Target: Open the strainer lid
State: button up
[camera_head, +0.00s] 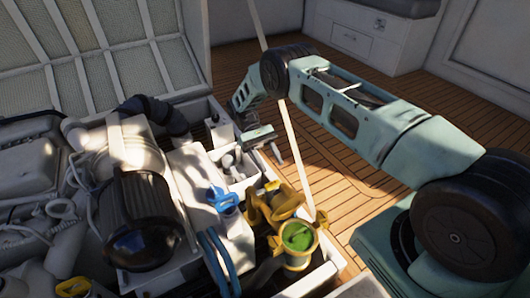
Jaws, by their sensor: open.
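The strainer is a brass-yellow fitting (274,205) at the front right of the engine hatch, in the head view. A round green lid (298,236) sits at its top, inside a brass rim. From this angle I cannot tell how it is fastened. My gripper (262,155) is open and appears empty. It points down above the hatch's right side, farther back than the strainer and apart from the lid. The fingers are small in the picture.
A blue-handled valve (223,198) and blue hoses (217,262) stand left of the strainer. A dark cylinder (142,220) and white engine parts fill the hatch's left. A pale upright prop (293,145) rises near my gripper.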

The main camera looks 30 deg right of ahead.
jog(key=v, duration=0.3)
dwell(0.6)
